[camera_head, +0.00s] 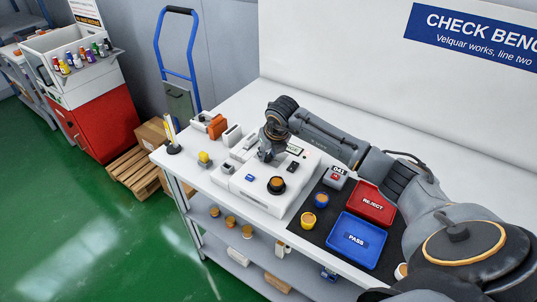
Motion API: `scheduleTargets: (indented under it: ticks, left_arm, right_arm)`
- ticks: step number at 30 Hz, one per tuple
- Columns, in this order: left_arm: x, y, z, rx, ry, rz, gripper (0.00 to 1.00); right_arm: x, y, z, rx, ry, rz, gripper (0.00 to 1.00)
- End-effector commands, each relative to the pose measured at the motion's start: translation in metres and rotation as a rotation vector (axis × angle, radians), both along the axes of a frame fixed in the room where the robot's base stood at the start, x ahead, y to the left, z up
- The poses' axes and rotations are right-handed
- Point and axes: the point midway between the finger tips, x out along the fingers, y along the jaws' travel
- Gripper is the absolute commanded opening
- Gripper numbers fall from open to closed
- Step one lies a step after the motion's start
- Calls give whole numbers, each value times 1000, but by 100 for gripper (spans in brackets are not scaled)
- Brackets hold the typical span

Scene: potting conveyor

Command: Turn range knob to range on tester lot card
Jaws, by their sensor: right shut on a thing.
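The tester (249,182) is a white box on the bench, with a small display (295,150) and a dark switch (293,167) on its top. My right gripper (266,156) reaches down onto the tester's top, left of the display. It is shut on what appears to be the range knob, which the fingers mostly hide. The knob's pointer and range marks cannot be read. A black round part with an orange top (277,184) sits at the tester's front. I cannot make out the lot card for certain. My left gripper is not in view.
A yellow-topped button (204,158) and an orange item (217,127) stand left.

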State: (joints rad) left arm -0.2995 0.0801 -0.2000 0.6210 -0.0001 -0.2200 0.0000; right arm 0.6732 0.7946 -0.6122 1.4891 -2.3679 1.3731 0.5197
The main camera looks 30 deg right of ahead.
Motion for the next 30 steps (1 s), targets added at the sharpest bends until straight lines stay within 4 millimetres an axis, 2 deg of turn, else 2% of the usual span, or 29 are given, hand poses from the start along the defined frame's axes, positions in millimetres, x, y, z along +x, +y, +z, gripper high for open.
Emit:
scheduleTargets:
  ticks: [9,23,24,27,30]
  left_arm:
    - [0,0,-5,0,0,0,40]
    - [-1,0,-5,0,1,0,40]
    - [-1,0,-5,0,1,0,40]
    - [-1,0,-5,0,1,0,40]
    - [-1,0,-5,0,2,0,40]
  right_arm:
    - [0,1,0,1,-1,-92,0]
    - [1,1,1,1,0,-102,0]
    - [1,1,1,1,-1,-102,33]
    - [0,1,1,1,0,-102,50]
    - [0,1,0,1,0,-101,50]
